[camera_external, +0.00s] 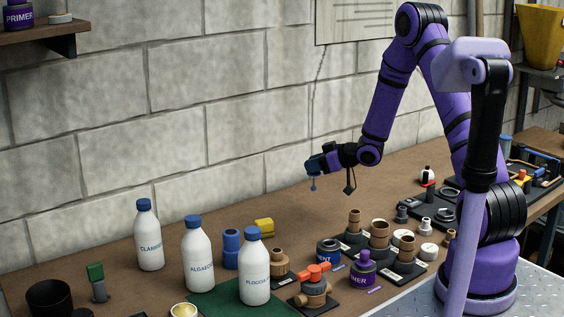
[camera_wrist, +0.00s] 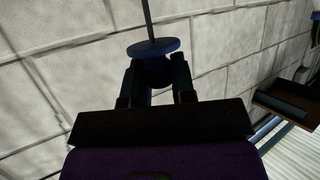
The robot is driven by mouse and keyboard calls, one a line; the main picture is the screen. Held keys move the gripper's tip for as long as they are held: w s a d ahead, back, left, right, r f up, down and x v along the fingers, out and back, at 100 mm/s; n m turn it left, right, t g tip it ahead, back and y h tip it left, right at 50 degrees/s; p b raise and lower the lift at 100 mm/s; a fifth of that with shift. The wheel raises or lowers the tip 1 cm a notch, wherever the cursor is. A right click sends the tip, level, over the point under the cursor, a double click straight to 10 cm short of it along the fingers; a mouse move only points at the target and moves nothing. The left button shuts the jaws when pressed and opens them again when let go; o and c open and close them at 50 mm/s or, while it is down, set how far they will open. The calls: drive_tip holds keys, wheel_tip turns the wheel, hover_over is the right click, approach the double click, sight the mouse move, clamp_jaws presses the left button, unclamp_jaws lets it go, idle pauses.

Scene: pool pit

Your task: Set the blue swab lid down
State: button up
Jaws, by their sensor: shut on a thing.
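My gripper (camera_external: 317,164) is raised above the bench near the wall, shut on the blue swab lid (camera_external: 312,172). A thin stem with a small blue tip hangs down from the lid in the outside view. In the wrist view, the lid's dark blue disc (camera_wrist: 153,47) sits just beyond my fingertips (camera_wrist: 158,72), with the stem running away from it. Below stands a short dark blue can (camera_external: 328,253), its label partly reading "ENT". The lid is well apart from the can and the bench.
White bottles with blue caps (camera_external: 198,258) stand at left on and near a green mat (camera_external: 213,304). A purple primer bottle (camera_external: 363,272), an orange-handled valve (camera_external: 313,290) and black trays of brown fittings (camera_external: 379,236) crowd the front. Bare bench (camera_external: 290,215) shows toward the wall.

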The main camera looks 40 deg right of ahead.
drive_tip(key=s+d+f+m+t+h, duration=0.1)
drive_tip(key=s+d+f+m+h, duration=0.15)
drive_tip(key=s+d, duration=0.45)
drive_tip(key=s+d+f+m+t+h, duration=0.1)
drive_tip(key=s+d+m+h, duration=0.25)
drive_tip(key=s+d, duration=0.35)
drive_tip(key=shift+h, duration=0.4)
drive_tip(key=shift+w+d+f, duration=0.9)
drive_tip(key=shift+w+d, duration=0.1)
drive_tip(key=shift+w, duration=1.35)
drive_tip(key=shift+w+d+f, duration=0.85)
drive_tip(key=shift+w+d, duration=0.15)
drive_tip(key=shift+w, duration=1.35)
drive_tip(key=shift+w+d+f, duration=0.9)
drive_tip(key=shift+w+d, duration=0.1)
drive_tip(key=shift+w, duration=1.35)
drive_tip(key=shift+f, duration=0.1)
drive_tip(key=o, duration=0.9)
